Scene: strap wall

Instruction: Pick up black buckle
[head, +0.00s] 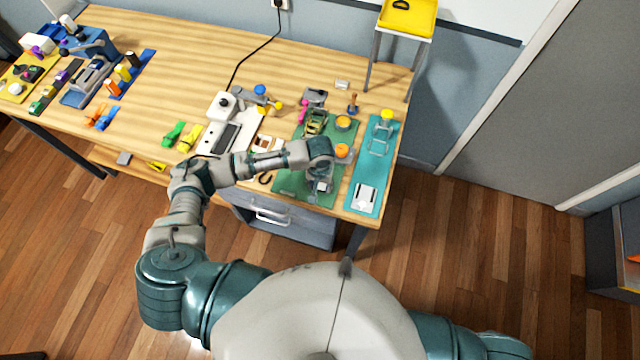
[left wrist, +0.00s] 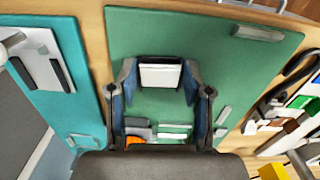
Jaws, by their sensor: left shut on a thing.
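My left gripper (head: 321,188) is low over the front of the green board (head: 290,185), and its arm hides part of the board. In the left wrist view, its two fingers (left wrist: 160,78) are closed around a small white-faced block (left wrist: 160,75) with a dark upper edge. The block is between the fingertips, over the green board (left wrist: 215,45). I cannot tell whether this block is the black buckle. A black curved piece (left wrist: 300,62) lies right of the board and also shows by the table's front edge in the head view (head: 265,178). My right gripper is out of view.
A teal board (head: 378,165) with a white fixture (head: 365,196) lies right of the green board. Orange-topped knobs (head: 342,151) stand beside my left gripper. A yellow tray stand (head: 408,18) is at the back right. Several clips and tools cover the table's left.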

